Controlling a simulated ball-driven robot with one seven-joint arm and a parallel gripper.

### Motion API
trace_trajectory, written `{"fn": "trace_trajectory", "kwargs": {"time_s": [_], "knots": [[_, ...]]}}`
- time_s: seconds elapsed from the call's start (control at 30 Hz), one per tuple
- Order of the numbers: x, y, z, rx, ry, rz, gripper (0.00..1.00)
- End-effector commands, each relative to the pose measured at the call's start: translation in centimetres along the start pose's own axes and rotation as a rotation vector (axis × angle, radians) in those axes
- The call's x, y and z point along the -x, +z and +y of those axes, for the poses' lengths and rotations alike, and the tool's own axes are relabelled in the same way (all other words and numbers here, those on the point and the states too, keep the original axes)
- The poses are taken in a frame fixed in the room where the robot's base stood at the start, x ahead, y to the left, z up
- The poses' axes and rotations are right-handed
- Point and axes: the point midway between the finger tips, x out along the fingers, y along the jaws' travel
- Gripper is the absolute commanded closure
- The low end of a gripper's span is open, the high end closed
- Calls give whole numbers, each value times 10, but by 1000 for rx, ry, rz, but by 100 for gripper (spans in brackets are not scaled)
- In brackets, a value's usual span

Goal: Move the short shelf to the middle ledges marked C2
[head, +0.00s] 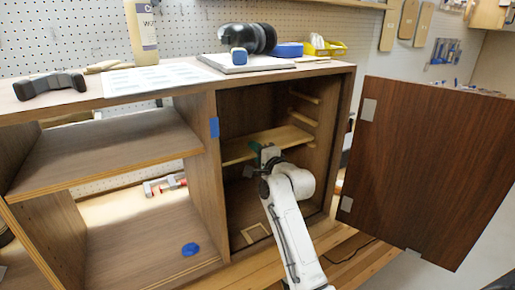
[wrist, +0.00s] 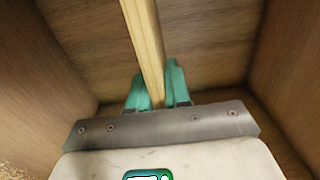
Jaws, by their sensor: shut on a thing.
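The short shelf (head: 284,138) is a light wooden board lying roughly level inside the open right compartment of the cabinet. My gripper (head: 266,155) is in front of it, shut on its front edge. In the wrist view the shelf's pale edge (wrist: 145,40) runs between the two teal fingers of my gripper (wrist: 157,90). On the compartment's right wall, an upper ledge (head: 304,97) and a ledge below it (head: 302,118) show above the shelf. I cannot tell whether the shelf rests on ledges. The left wall's ledges are hidden, and no C2 mark is readable.
The cabinet door (head: 430,165) stands wide open to the right. The divider (head: 207,165) bounds the compartment on the left and carries blue tape (head: 214,127). A small pale frame (head: 255,233) lies on the compartment floor. There is open room above the shelf.

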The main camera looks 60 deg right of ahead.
Motion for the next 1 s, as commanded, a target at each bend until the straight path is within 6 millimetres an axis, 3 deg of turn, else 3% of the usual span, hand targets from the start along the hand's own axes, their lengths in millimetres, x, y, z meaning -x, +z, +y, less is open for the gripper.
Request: {"fn": "trace_trajectory", "kwargs": {"time_s": [0.2, 1.0], "knots": [[4, 0, -2, 1, -4, 1, 100], [54, 0, -2, 1, -13, 1, 100]]}}
